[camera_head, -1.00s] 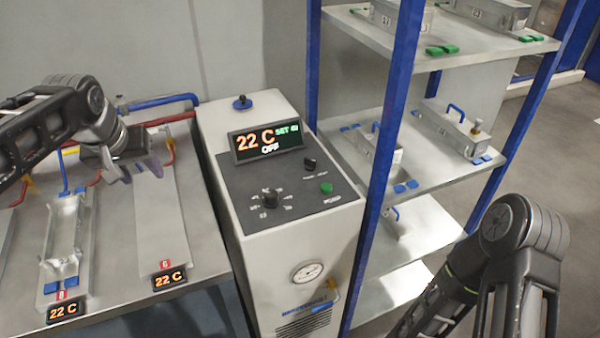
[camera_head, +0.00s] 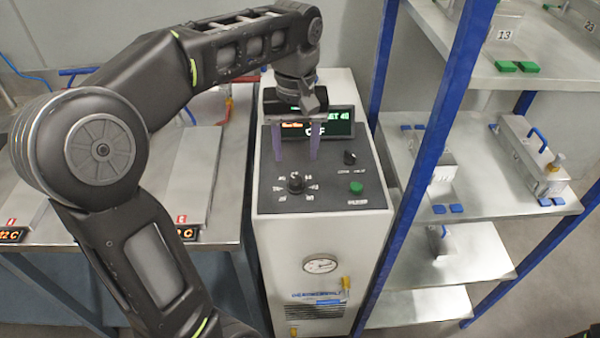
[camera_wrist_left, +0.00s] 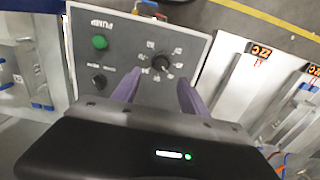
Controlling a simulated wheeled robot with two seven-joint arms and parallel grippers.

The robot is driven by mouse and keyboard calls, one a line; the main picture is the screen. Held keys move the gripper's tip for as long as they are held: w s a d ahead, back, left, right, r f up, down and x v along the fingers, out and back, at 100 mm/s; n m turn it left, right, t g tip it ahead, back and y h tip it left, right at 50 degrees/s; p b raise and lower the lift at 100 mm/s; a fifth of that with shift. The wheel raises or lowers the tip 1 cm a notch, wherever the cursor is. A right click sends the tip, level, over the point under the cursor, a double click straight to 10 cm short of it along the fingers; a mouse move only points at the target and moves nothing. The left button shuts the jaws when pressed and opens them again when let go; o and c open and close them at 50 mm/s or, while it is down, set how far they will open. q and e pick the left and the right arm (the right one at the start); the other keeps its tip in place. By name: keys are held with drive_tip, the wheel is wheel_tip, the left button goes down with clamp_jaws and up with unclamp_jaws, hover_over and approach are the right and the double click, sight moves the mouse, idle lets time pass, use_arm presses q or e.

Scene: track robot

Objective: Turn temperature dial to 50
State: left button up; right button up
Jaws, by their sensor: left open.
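The temperature dial (camera_head: 295,183) is a black knob ringed by white marks on the dark panel of the white heating unit (camera_head: 325,238). It also shows in the left wrist view (camera_wrist_left: 162,62), just beyond the fingertips. My left gripper (camera_head: 296,156) is open and empty, its two purple fingers pointing down above the dial, apart from it. In the left wrist view the fingers (camera_wrist_left: 158,84) straddle the line toward the dial. The display (camera_head: 335,125) is partly hidden by the gripper; "SET 4" and part of "OFF" show. My right gripper is not in view.
A green button (camera_head: 356,187) and a smaller black knob (camera_head: 350,157) sit right of the dial. A blue-posted shelf rack (camera_head: 432,130) stands close on the right. A metal bench (camera_head: 225,222) with trays adjoins on the left.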

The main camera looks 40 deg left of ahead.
sight(295, 177)
use_arm(q)
drive_tip(key=shift+f, duration=0.15)
wheel_tip(295, 177, down, 8)
drive_tip(key=shift+a+r, duration=0.1)
drive_tip(key=shift+r, duration=0.1)
clamp_jaws()
idle(0.6)
